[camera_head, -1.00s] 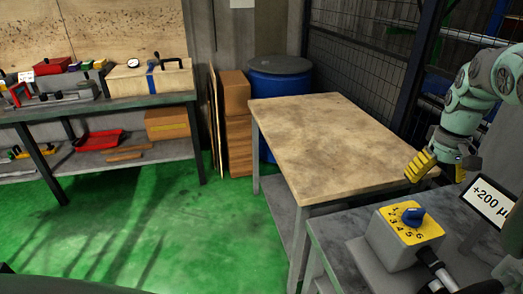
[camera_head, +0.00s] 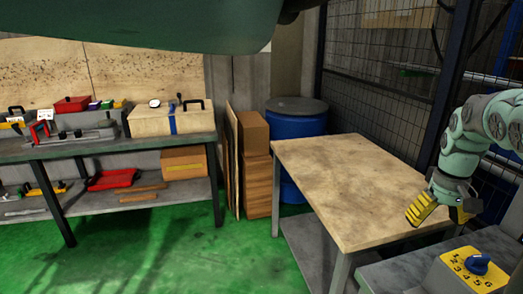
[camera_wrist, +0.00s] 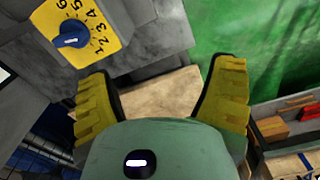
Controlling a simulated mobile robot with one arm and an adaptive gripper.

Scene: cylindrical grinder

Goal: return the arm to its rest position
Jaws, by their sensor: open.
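My gripper (camera_head: 436,212), with yellow ridged fingers, hangs at the right of the head view, by the right edge of the wooden-topped table (camera_head: 345,178). In the wrist view my gripper (camera_wrist: 168,95) shows its two yellow fingers wide apart, with nothing between them. The tabletop (camera_wrist: 160,104) shows beyond and between the fingers. My green arm links come in from the right edge of the head view.
A yellow-faced box with a blue knob (camera_head: 472,272) stands at lower right; it also shows in the wrist view (camera_wrist: 75,33). A blue barrel (camera_head: 297,135) and boxes (camera_head: 256,165) stand behind the table. A workbench (camera_head: 100,146) holds tools at left. Green floor (camera_head: 180,250) is clear.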

